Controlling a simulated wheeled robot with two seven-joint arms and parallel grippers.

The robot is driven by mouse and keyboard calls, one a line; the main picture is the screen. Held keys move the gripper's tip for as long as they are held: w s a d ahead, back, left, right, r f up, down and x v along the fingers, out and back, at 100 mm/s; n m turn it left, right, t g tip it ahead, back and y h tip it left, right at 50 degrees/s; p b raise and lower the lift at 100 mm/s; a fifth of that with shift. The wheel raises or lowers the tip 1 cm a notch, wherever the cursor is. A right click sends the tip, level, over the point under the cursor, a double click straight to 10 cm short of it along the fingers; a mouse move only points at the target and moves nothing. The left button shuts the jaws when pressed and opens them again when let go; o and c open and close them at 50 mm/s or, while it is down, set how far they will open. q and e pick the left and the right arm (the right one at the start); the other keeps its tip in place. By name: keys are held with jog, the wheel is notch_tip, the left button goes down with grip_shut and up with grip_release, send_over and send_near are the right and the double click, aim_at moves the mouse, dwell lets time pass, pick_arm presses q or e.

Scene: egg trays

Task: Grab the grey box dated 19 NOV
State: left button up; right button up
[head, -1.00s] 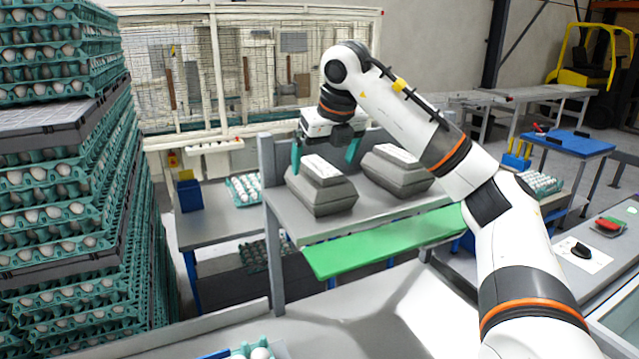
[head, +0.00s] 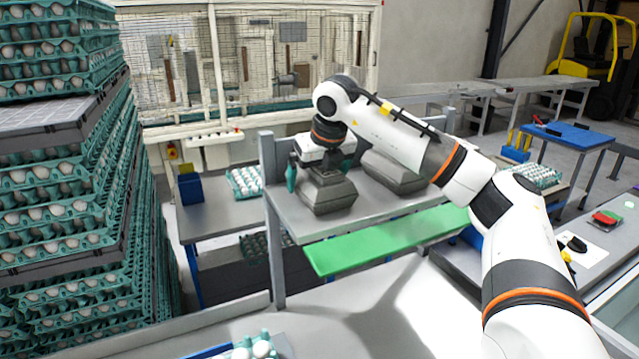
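Two grey egg boxes stand side by side on the grey raised shelf (head: 400,217). The left grey box (head: 328,197) is under my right gripper (head: 318,176). The teal fingers are spread wide, one by the left side of this box and one towards its right side. I cannot tell whether they touch it. The right grey box (head: 395,177) is partly behind my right arm. The date labels cannot be read here; my gripper covers most of the left box's top. My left gripper is not in view.
A tall stack of teal egg trays (head: 60,200) stands at the left. A green board (head: 390,243) lies below the shelf's front edge. A blue bin (head: 189,188) and an egg tray (head: 245,181) stand on the back table. My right arm crosses the right side.

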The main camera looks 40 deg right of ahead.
jog(key=shift+f, duration=0.15)
jog(key=c, duration=1)
